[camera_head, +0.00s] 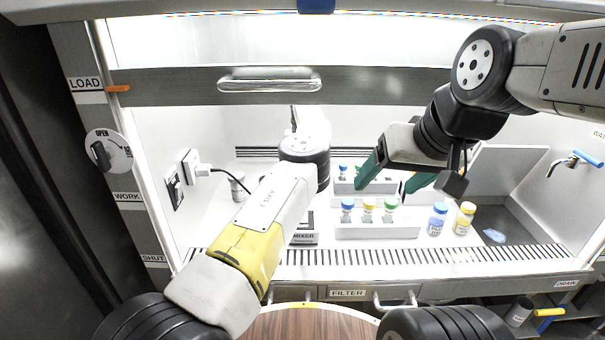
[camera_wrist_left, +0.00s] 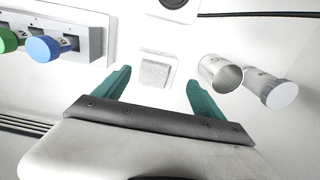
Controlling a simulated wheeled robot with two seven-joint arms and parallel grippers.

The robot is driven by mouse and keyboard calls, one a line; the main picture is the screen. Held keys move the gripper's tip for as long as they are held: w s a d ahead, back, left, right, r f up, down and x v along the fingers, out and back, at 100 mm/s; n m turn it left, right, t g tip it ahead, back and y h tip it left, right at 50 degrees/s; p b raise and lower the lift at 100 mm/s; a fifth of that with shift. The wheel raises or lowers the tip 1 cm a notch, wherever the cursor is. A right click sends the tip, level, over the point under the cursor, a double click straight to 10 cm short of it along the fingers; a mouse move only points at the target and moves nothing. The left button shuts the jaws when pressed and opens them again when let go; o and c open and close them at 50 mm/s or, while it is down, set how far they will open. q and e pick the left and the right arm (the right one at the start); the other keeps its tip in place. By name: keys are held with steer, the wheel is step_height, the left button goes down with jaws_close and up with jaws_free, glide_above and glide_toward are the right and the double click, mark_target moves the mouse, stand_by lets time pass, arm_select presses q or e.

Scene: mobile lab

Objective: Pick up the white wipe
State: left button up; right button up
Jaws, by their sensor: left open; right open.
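The white wipe (camera_wrist_left: 155,73) is a small textured square on a pale, slightly larger holder or pad in the left wrist view. My left gripper (camera_wrist_left: 159,79) has its two green fingers spread, one toward each side of the wipe, with nothing held between them. The height of the fingers above the wipe is hard to tell. In the head view my left arm hides the wipe and the left fingers. My right gripper (camera_head: 384,188) is open and empty above the vial racks in the head view.
A rack (camera_head: 377,231) holds vials with blue, yellow and green caps. A blue-capped bottle (camera_head: 437,219) and a yellow-capped bottle (camera_head: 464,218) stand right of it, before the sink. A metal cup (camera_wrist_left: 222,74) and a white-capped vial (camera_wrist_left: 272,88) stand close right of the left fingers.

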arm_select(q)
steer(key=f, duration=0.3)
steer(key=shift+w+d+f, duration=0.1)
steer(key=shift+d+f, duration=0.15)
steer(key=shift+d, duration=0.15)
steer(key=shift+f, duration=0.8)
steer(key=c, duration=1.4)
steer(key=shift+r, duration=0.1)
